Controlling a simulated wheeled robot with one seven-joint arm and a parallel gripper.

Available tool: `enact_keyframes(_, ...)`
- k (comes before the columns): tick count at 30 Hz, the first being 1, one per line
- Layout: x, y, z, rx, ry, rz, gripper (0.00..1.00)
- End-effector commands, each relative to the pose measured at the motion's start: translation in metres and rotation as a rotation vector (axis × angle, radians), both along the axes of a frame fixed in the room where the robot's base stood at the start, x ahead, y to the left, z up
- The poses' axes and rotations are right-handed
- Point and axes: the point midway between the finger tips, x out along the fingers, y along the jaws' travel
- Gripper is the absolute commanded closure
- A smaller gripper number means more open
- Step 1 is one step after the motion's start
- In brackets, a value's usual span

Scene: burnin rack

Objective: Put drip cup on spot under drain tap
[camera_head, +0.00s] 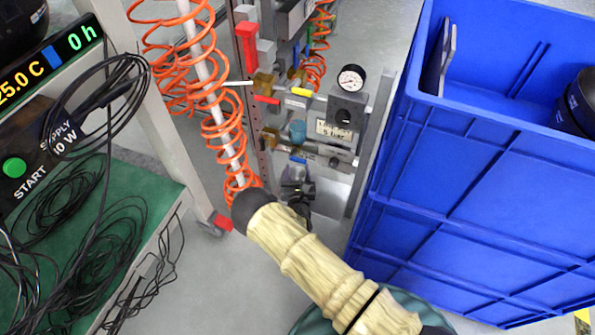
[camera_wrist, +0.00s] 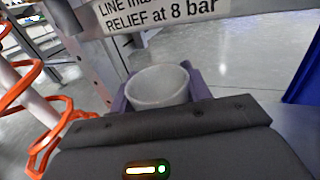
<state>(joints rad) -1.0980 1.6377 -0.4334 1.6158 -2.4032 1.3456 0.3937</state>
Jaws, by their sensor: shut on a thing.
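The drip cup (camera_wrist: 157,88) is a pale grey round cup with its open mouth showing in the wrist view. My gripper (camera_wrist: 158,94) is shut on it, with a purple-grey finger on each side. In the head view my gripper (camera_head: 297,190) is a small dark shape beyond my arm, low in front of the pipe rack; the cup cannot be made out there. Valves with blue, red and yellow handles sit on the rack (camera_head: 256,130) above the gripper. I cannot tell which is the drain tap, and the spot under it is not clearly visible.
A large blue crate (camera_head: 470,165) stands close on the right. Orange coiled hose (camera_head: 215,125) hangs on the left, also near my gripper in the wrist view (camera_wrist: 45,125). A green-topped bench (camera_head: 130,185) with black cables is at left.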

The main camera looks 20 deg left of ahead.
Motion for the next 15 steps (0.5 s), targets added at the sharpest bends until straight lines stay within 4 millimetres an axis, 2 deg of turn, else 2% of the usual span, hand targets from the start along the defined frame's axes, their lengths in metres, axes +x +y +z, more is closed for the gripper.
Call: enact_keyframes(15, 0.0001, 0.0000, -0.0064, 0.000, 0.000, 0.000, 0.75)
